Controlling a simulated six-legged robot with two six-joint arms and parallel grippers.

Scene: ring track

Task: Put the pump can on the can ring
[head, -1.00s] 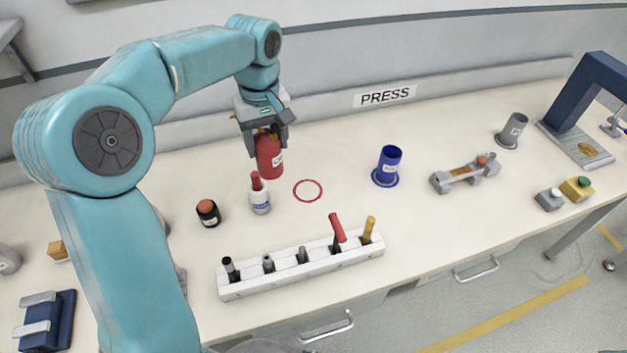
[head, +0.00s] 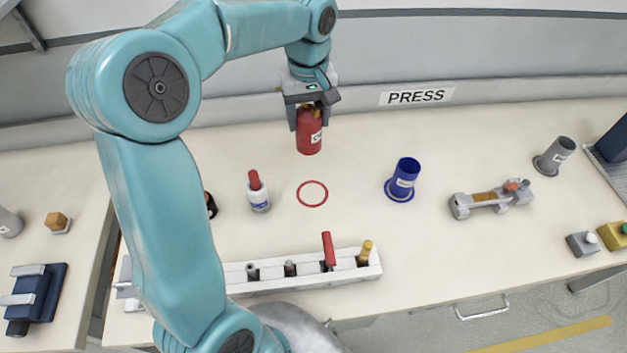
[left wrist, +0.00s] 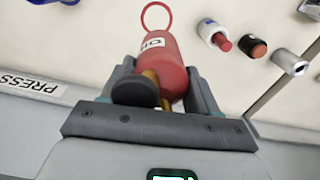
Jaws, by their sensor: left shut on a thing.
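The red pump can (head: 309,134) has a white label and hangs upright in my left gripper (head: 311,108), which is shut on its upper part. In the left wrist view the can (left wrist: 165,62) sits between the fingers of the gripper (left wrist: 163,88), with its dark cap and brass neck towards the camera. The can ring, a thin red circle (head: 312,194), lies empty on the bench, in front of the can in the head view. The ring (left wrist: 156,16) also shows just past the can's far end in the left wrist view. My right gripper is not in view.
A white bottle with a red top (head: 259,196) stands left of the ring. A blue cup (head: 403,178) on a blue ring stands right. A white tool rack (head: 300,270) lies in front. The bench between can and ring is clear.

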